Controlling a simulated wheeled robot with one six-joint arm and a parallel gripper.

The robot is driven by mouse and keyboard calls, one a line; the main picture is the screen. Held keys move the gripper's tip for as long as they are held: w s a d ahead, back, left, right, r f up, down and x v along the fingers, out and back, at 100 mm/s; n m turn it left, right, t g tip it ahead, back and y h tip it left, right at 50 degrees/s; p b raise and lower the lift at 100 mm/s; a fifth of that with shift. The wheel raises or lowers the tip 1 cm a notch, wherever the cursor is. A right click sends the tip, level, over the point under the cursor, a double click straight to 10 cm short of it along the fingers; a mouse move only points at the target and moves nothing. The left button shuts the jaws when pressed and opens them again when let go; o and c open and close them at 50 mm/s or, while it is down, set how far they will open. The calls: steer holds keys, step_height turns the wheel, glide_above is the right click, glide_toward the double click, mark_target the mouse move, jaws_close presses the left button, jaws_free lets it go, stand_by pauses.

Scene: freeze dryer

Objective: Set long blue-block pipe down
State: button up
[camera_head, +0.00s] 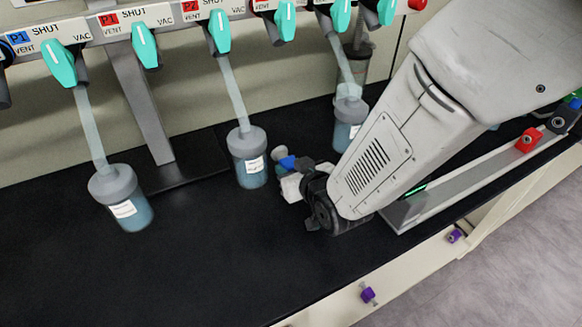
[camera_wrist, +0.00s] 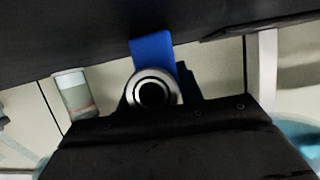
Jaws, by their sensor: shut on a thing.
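My gripper (camera_head: 294,178) is low over the black bench, in front of and right of the middle flask. It is shut on the blue-block pipe, whose blue block (camera_head: 287,162) shows at the fingers. In the wrist view the blue block (camera_wrist: 152,50) stands behind a round metal pipe end (camera_wrist: 152,92) with a dark bore. Most of the pipe is hidden by my gripper and wrist. I cannot tell whether the pipe touches the bench.
A pale rack (camera_head: 440,195) with a red block (camera_head: 527,140) lies along the bench's right front edge, partly behind my arm. Flasks hang at the back, including a left flask (camera_head: 121,198) and a middle flask (camera_head: 247,157). The black bench (camera_head: 230,260) is clear at front left.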

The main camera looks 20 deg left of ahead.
steer(key=shift+d+f, duration=0.1)
steer(key=shift+f, duration=0.05)
steer(key=shift+f, duration=0.15)
steer(key=o, duration=1.2)
